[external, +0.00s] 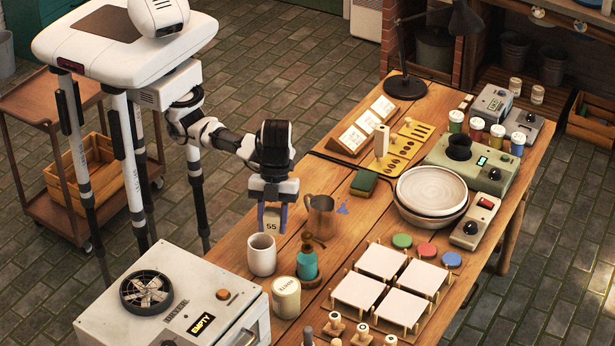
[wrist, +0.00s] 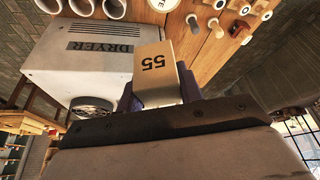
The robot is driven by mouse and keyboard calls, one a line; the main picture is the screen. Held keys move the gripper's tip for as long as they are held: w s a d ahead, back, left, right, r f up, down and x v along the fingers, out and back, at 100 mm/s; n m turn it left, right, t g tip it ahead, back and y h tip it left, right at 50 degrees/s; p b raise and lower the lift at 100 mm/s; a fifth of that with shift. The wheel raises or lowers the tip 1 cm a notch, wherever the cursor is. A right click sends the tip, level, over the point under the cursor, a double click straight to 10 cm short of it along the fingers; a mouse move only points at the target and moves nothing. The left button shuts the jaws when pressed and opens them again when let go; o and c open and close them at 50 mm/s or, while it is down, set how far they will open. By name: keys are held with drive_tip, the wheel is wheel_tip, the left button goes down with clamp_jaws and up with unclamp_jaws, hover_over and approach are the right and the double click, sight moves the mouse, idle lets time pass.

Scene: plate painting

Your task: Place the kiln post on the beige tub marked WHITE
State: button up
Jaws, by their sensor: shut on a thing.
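My gripper (external: 272,218) is shut on a beige block-shaped kiln post marked 55 (external: 271,227), holding it above the near left part of the table. In the wrist view the post (wrist: 155,70) sits between the purple fingers of my gripper (wrist: 158,92). The beige tub marked WHITE (external: 286,299) stands on the table below and slightly right of the held post in the external view. Its pale round top shows partly cut off at the top edge of the wrist view (wrist: 163,5). Nothing is seen on top of the tub.
A white mug (external: 262,256), a teal bottle (external: 307,264) and a metal pitcher (external: 320,217) stand close around the tub. The dryer (external: 180,300) is at the left. White tiles on stands (external: 380,260) lie right.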

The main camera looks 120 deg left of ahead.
sight(278, 218)
wheel_tip(278, 218, up, 2)
drive_tip(key=shift+r+p, duration=0.1)
drive_tip(key=shift+p, duration=0.3)
drive_tip(key=shift+w+r+n+p, duration=0.25)
drive_tip(key=shift+r+n+p, duration=0.05)
drive_tip(key=shift+p, duration=0.4)
drive_tip(key=p, duration=0.1)
drive_tip(key=w+n+p, duration=0.1)
drive_tip(key=p, duration=0.1)
drive_tip(key=shift+w+r+n+t+y, duration=0.1)
drive_tip(key=shift+r+n+t+y, duration=0.1)
drive_tip(key=shift+n+t+y, duration=0.1)
drive_tip(key=f+p, duration=0.1)
drive_tip(key=f, duration=0.6)
drive_tip(key=w+f+n+p, duration=0.1)
drive_tip(key=f+p, duration=0.1)
drive_tip(key=f, duration=0.4)
drive_tip(key=f+n+p, duration=0.1)
drive_tip(key=f, duration=0.6)
drive_tip(key=shift+w+a+f+t, duration=0.1)
drive_tip(key=shift+w+f+t, duration=0.15)
drive_tip(key=shift+f+t, duration=0.15)
drive_tip(key=o, duration=1.2)
drive_tip(key=shift+f, duration=0.1)
drive_tip(key=shift+c, duration=0.2)
drive_tip(key=v, duration=1.2)
drive_tip(key=shift+r+b, duration=0.2)
drive_tip(key=shift+b, duration=0.2)
